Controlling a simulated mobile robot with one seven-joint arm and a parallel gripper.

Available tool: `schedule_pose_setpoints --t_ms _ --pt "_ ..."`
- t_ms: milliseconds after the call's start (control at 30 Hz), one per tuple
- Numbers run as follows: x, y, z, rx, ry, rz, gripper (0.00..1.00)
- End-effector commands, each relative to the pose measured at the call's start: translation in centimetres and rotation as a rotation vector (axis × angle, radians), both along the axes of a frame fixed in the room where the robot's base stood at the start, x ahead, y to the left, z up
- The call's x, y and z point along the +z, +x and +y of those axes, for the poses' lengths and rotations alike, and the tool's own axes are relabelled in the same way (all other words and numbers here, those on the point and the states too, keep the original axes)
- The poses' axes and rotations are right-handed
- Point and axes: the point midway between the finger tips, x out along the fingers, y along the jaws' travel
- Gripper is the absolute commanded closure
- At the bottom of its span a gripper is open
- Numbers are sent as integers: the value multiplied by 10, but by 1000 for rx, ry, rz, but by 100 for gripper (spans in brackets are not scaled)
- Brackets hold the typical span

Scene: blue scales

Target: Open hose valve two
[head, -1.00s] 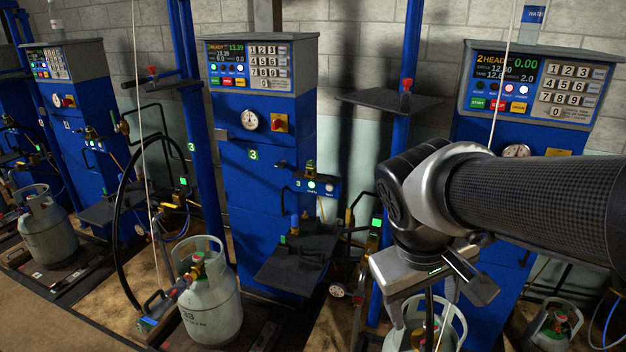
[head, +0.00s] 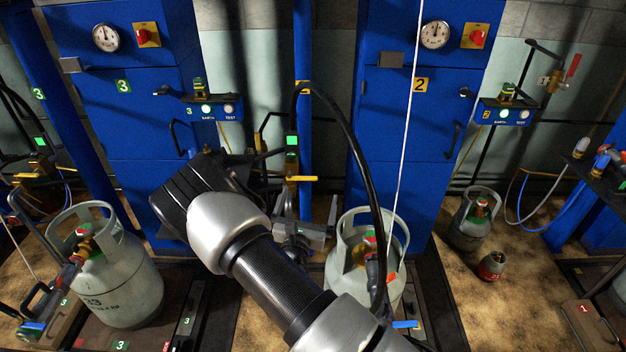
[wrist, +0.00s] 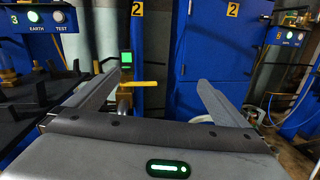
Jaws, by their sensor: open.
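Hose valve two shows as a yellow lever (head: 301,178) on the blue post with a yellow 2 label (head: 303,88), below a lit green indicator (head: 292,140). In the wrist view the yellow lever (wrist: 145,84) lies about level, pointing right from its brass body. My gripper (head: 302,236) is below the lever in the head view, partly hidden by my arm. In the wrist view its two fingers (wrist: 158,92) are wide apart and empty. The lever appears between them, nearer the left finger, and looks ahead of the fingertips. I see no contact.
A grey gas cylinder (head: 337,272) stands right of my gripper, with a black hose (head: 362,150) arching above it. Blue cabinet two (head: 400,125) is behind. Cabinet three (head: 115,140) and another cylinder (head: 130,285) are left. A dark shelf (wrist: 30,110) shows left in the wrist view.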

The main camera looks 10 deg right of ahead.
Motion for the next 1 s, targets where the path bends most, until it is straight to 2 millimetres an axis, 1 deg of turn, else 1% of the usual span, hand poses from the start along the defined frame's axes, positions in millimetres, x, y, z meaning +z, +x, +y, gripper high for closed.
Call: schedule_pose_setpoints --t_ms 33,100,200,333,467,800,1000 --pt "-28 0 14 67 -35 29 0" --pt "-47 0 27 133 -62 56 0" --pt "-60 1 36 179 -80 73 0" --pt "-62 11 36 186 -81 75 0" --pt "-62 32 30 183 -80 73 0" --pt "-63 106 15 182 -80 73 0" --pt "-62 143 8 181 -80 74 0"
